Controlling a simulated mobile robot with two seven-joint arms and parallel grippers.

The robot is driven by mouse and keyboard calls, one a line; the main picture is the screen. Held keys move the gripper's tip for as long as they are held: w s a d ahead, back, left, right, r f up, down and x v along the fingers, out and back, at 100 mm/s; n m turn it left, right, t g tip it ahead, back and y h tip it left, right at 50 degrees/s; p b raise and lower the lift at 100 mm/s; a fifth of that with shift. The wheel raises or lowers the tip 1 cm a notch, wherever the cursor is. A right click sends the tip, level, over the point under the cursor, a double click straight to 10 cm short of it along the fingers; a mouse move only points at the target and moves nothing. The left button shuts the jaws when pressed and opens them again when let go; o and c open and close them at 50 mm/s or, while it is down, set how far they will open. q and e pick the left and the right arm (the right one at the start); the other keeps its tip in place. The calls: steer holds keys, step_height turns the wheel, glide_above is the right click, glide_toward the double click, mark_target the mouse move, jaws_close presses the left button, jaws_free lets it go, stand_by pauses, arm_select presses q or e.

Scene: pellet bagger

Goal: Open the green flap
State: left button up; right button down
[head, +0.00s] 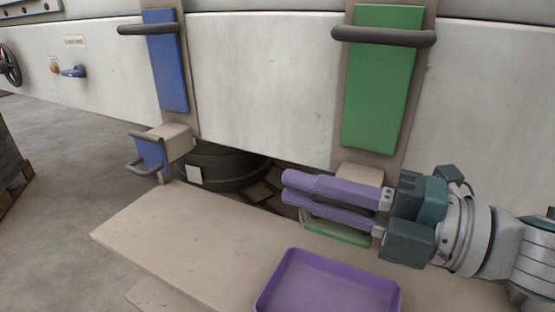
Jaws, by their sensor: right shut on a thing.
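The green flap (337,233) shows only as a green strip below my right gripper's fingers, at the foot of the beige spout (358,175). Most of it is hidden by the fingers, and I cannot tell how far it is swung. My right gripper (288,186) comes in from the right with its two purple fingers pointing left across the flap. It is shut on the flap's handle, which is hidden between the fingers. A tall green panel (381,85) with a dark bar handle stands above the spout. My left gripper is not in view.
A purple tray (327,285) lies on the beige bench (190,235) just below the gripper. A blue flap (150,153) with a handle hangs at the left spout, under a blue panel (168,65). A dark round bin (220,165) stands behind the bench. Floor is free at left.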

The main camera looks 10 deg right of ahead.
steer(key=shift+w+r+m, duration=0.1)
steer(key=shift+r+m, duration=0.15)
steer(key=shift+m, duration=0.25)
steer(key=shift+d, duration=0.1)
steer(key=c, duration=1.2)
jaws_free()
steer(key=shift+o, duration=0.2)
steer(key=v, duration=1)
